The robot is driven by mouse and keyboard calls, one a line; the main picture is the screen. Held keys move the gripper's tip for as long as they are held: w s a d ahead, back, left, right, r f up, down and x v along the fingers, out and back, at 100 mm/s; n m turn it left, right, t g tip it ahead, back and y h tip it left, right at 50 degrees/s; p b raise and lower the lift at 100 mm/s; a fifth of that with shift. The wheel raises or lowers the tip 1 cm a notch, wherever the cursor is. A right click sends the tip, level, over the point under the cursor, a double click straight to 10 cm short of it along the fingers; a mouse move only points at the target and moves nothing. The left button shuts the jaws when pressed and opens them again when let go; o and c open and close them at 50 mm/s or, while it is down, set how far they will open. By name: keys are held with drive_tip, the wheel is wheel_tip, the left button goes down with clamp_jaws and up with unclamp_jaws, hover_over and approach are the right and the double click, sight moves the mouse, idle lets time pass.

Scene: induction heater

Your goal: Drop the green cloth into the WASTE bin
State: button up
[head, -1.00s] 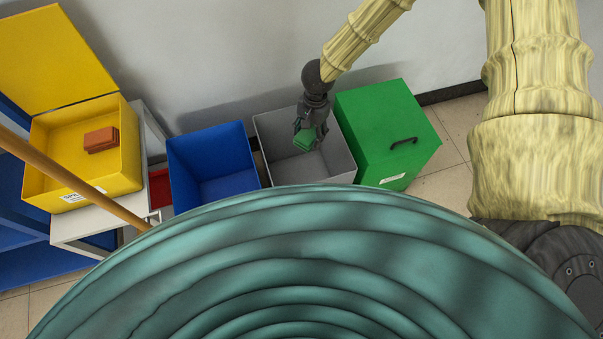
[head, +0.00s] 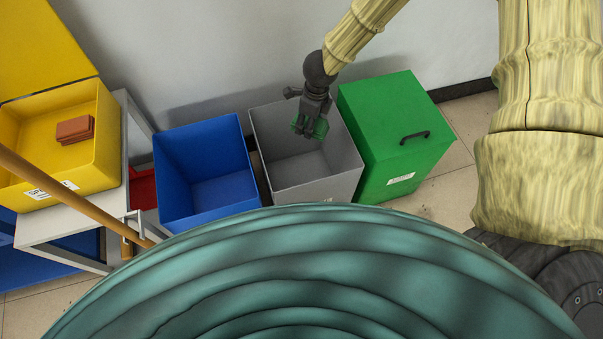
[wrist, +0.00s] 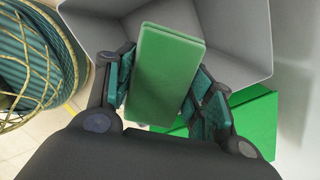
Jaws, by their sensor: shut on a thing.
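The green cloth (wrist: 165,75) is a flat folded block held between the fingers of my gripper (wrist: 165,92) in the wrist view. In the head view my gripper (head: 311,120) is over the open grey bin (head: 352,165), and the cloth (head: 318,128) shows green at its fingers. The grey bin's wall (wrist: 235,35) surrounds the cloth in the upper part of the wrist view. The bin's label is mostly hidden, so I cannot read it. The floor of the bin looks bare where it shows.
A closed green bin (head: 395,130) stands right of the grey one, an open blue bin (head: 205,170) left of it. A yellow box (head: 105,140) with reddish-brown blocks (head: 75,129) sits on a white stand. A large teal coil (head: 310,270) fills the foreground.

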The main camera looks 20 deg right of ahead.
drive_tip(key=f+m+b, duration=0.1)
drive_tip(key=m, duration=0.1)
drive_tip(key=w+f+m+b, duration=0.1)
drive_tip(key=m+b, duration=0.2)
drive_tip(key=f+m+b, duration=0.1)
drive_tip(key=m, duration=0.1)
drive_tip(key=w+m+b, duration=0.1)
drive_tip(key=shift+d+f+m+t+h+b, duration=0.15)
drive_tip(key=shift+f+m+t+h+b, duration=0.15)
drive_tip(key=shift+f+h+b, duration=0.1)
wheel_tip(320, 180, down, 8)
drive_tip(key=w+m+h+b, duration=0.1)
drive_tip(key=m+b, duration=0.7)
drive_tip(key=b, duration=0.3)
drive_tip(key=shift+w+d+m, duration=0.2)
drive_tip(key=shift+w+m, duration=0.15)
drive_tip(key=shift+m, duration=0.05)
drive_tip(key=o, duration=1)
drive_tip(key=shift+o, duration=0.2)
